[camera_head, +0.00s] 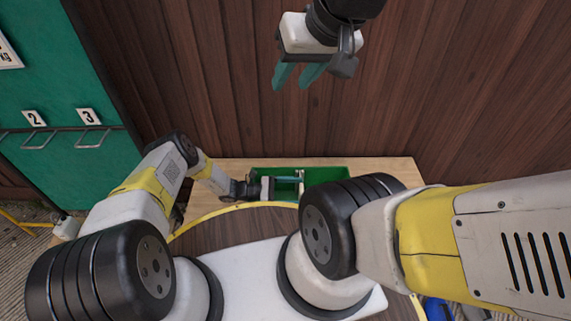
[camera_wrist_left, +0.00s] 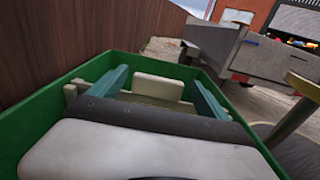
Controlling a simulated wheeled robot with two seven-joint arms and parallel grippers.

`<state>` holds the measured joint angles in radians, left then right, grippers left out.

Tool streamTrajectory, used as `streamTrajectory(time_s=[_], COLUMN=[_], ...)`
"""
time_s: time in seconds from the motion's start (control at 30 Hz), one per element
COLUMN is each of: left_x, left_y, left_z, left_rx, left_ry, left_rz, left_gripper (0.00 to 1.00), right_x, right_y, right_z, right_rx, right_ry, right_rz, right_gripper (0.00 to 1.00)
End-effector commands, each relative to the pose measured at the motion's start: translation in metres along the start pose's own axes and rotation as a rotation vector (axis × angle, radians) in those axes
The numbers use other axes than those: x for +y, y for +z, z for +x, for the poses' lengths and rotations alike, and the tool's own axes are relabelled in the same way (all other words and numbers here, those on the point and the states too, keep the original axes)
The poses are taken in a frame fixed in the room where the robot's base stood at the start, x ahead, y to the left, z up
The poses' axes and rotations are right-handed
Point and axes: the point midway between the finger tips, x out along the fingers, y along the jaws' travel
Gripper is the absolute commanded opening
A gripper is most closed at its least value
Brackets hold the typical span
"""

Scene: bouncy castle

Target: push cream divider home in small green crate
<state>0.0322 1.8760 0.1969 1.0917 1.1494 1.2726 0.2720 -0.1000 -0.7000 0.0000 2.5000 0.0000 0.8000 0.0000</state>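The small green crate (camera_head: 345,171) stands on a wooden table. Its green wall (camera_wrist_left: 40,120) surrounds the fingers in the left wrist view. A cream divider (camera_wrist_left: 158,87) shows as a pale upright plate between and beyond the fingertips there. In the head view a thin cream strip (camera_head: 301,184) stands inside the crate. My left gripper (camera_head: 286,186) reaches into the crate from the left. Its two teal fingers are apart, with slight gaps beside the plate; contact cannot be told. The divider's lower edge is unclear. My right gripper (camera_head: 298,76) is open and empty, high above the crate.
The wooden table (camera_head: 390,166) has bare room right of the crate. A brown plank wall (camera_head: 200,80) stands behind. A teal locker (camera_head: 60,90) is at the left. A yellow-rimmed round surface (camera_head: 215,232) lies in front of the table.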

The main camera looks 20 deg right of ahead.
Motion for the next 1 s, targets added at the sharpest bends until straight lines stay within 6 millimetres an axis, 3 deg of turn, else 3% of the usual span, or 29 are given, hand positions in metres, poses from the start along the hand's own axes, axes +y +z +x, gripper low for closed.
streamTrajectory(time_s=[0.37,0.8,1.0], left_x=[0.000,0.001,0.000], left_y=[-0.001,-0.001,-0.001], left_z=[-0.002,-0.068,-0.079], left_rx=[0.002,0.003,0.002], left_ry=[0.000,0.003,0.001], left_rz=[-0.001,0.000,0.001], left_gripper=[0.98,0.98,0.98], right_x=[0.000,0.000,0.000], right_y=[0.000,0.000,0.000], right_z=[0.000,0.000,0.000], right_rx=[0.000,0.000,0.000], right_ry=[0.000,0.000,0.000], right_rz=[0.000,0.000,0.000], right_gripper=[0.36,0.36,0.36])
